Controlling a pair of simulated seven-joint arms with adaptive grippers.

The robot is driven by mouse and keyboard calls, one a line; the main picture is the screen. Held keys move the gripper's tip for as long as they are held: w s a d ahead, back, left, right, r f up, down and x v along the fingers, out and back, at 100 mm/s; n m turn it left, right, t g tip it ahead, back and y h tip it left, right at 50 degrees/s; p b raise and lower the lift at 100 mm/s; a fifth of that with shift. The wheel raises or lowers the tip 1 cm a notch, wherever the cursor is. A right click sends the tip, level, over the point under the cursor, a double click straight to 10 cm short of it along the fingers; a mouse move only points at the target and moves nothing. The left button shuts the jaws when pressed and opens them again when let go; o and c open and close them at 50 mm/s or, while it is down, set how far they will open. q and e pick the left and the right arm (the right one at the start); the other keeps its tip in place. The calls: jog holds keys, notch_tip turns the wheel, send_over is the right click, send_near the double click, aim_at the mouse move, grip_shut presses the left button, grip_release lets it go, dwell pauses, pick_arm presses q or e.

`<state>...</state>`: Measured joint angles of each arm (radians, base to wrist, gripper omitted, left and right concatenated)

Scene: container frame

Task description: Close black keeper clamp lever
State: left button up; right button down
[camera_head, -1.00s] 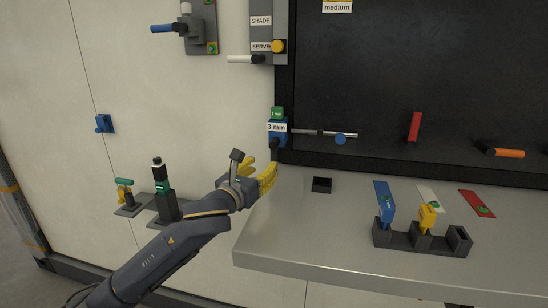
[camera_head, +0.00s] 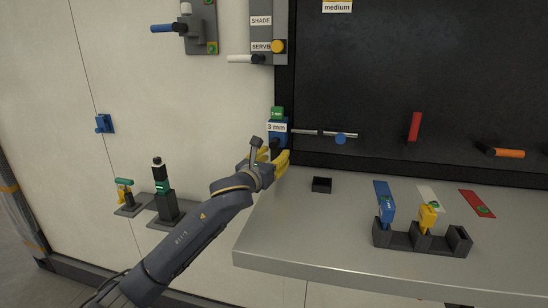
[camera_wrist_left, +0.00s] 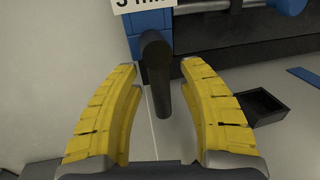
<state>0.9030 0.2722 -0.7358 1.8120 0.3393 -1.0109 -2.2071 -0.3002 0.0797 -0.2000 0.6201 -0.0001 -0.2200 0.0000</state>
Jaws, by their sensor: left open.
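The black keeper clamp lever (camera_wrist_left: 158,65) hangs down from the blue clamp body (camera_head: 279,136) at the left edge of the dark panel. The clamp carries a "3 mm" label (camera_head: 277,127) and a green tag (camera_head: 277,113) on top. My left gripper (camera_head: 276,154) is open just below the clamp, with its yellow fingers apart. In the left wrist view the lever's lower end reaches down between the two yellow fingers (camera_wrist_left: 162,85), with gaps visible on both sides. In the head view my gripper hides most of the lever. My right gripper is out of view.
A silver rod (camera_head: 318,132) sticks out right of the clamp. A grey shelf (camera_head: 330,225) below holds a small black box (camera_head: 321,185) and a dark holder (camera_head: 400,240) with blue and yellow pieces. A green-black post (camera_head: 162,190) stands left of my arm.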

pick_arm(q)
jog(key=shift+o, duration=0.2)
grip_shut()
jog(key=shift+a, duration=0.1)
